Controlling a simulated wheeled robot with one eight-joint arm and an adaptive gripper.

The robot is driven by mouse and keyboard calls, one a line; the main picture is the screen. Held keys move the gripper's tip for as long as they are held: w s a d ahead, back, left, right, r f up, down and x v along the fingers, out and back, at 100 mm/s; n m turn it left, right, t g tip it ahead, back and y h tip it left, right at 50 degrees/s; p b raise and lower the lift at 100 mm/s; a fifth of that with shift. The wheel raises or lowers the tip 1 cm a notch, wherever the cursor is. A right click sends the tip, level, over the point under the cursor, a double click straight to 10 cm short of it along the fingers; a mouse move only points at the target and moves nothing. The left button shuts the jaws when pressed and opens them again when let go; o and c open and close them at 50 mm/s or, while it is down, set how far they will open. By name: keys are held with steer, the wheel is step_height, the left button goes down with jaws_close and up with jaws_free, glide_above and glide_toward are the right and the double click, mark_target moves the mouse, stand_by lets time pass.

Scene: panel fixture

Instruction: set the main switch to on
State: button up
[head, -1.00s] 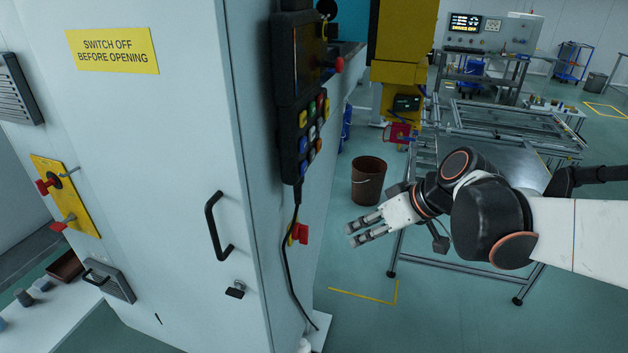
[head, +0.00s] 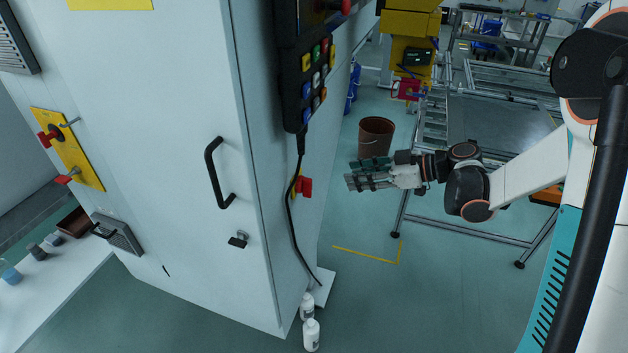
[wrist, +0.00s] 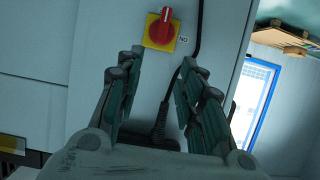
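The main switch is a red rotary handle on a yellow plate on the cabinet's right side. It shows edge-on in the head view (head: 305,187) and face-on in the wrist view (wrist: 162,27). There its handle points up in the picture, and a small white label (wrist: 184,39) sits to its right, its letters seeming upside down. My gripper (head: 353,174) is to the right of the switch in the head view, apart from it, fingers towards the cabinet. In the wrist view my gripper (wrist: 163,58) has its fingers spread with nothing between the tips.
A black cable (head: 293,230) hangs from the button pendant (head: 309,85) and passes near the switch. A black door handle (head: 214,172) and a yellow panel with red handles (head: 82,165) are on the cabinet's front. White bottles (head: 311,335) stand at its foot. A brown bucket (head: 375,137) stands behind my gripper.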

mark_target(311, 180)
steer(key=b+x, duration=0.4)
steer(key=x, duration=0.9)
steer(key=shift+a+f, duration=0.1)
steer(key=shift+a, duration=0.1)
jaws_close()
